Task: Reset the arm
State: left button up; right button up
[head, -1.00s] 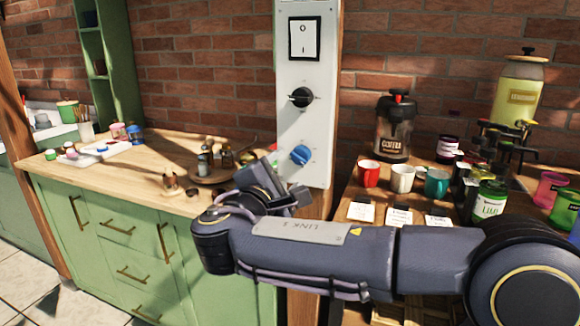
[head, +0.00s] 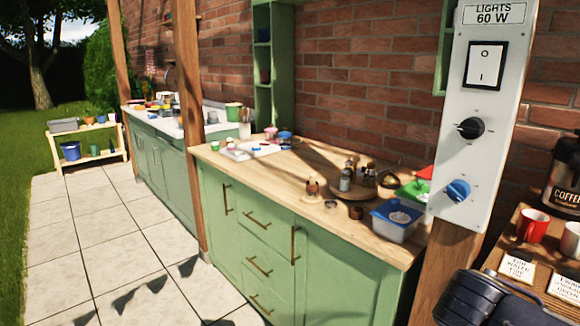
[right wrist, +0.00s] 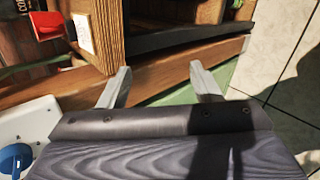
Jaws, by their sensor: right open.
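My right arm (head: 490,300) shows only as a dark link in the lower right corner of the head view. Its gripper is hidden there. In the right wrist view my right gripper (right wrist: 162,76) has its two pale fingers spread well apart, with nothing between them. Beyond the fingers are a wooden beam and the green cabinet. My left gripper is in neither view.
A white switch panel (head: 480,130) on a wooden post stands just above my arm; its blue knob (right wrist: 15,158) shows beside the gripper. A red mug (head: 532,226) is at right. The wooden counter (head: 290,180) holds jars and a blue tub (head: 397,221). Tiled floor at left is clear.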

jog(key=s+a+f+m+y, duration=1)
jog(key=s+a+m+y, duration=0.15)
jog(key=s, duration=0.25)
notch_tip(320, 180, up, 17)
jog(key=p, duration=1.7)
jog(key=shift+w+a+r, duration=0.15)
jog(key=shift+w+a, duration=0.05)
jog(key=shift+a, duration=0.2)
